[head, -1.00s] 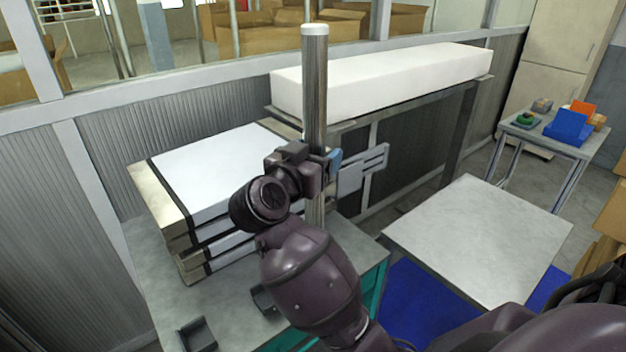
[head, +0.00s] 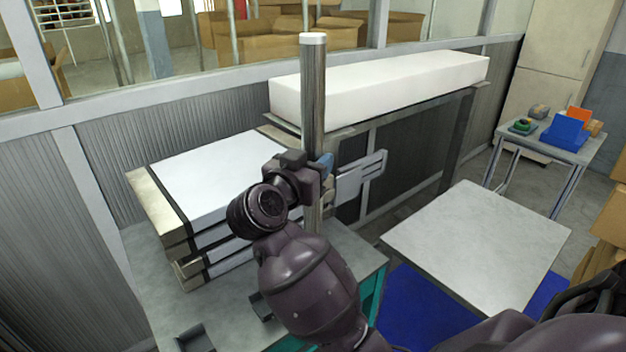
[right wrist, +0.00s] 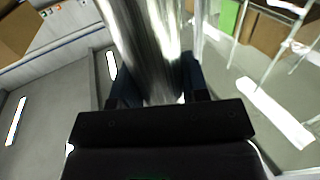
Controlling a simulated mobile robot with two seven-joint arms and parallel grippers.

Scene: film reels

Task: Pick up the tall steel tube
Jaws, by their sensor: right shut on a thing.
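The tall steel tube (head: 312,90) stands upright with a white cap on top in the head view. My right gripper (head: 322,172) is shut on it partway up, below its middle. In the right wrist view the shiny tube (right wrist: 150,50) runs between the two dark fingers (right wrist: 155,85). The lower part of the tube is partly hidden behind my arm, and I cannot tell whether its foot touches the table. My left gripper is not in view.
A stack of white-topped panels (head: 215,180) lies left of the tube on a grey table (head: 225,305). A long white block (head: 380,82) lies on a shelf behind. A bare light table (head: 475,245) stands right. Small dark holders (head: 195,338) sit near the front.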

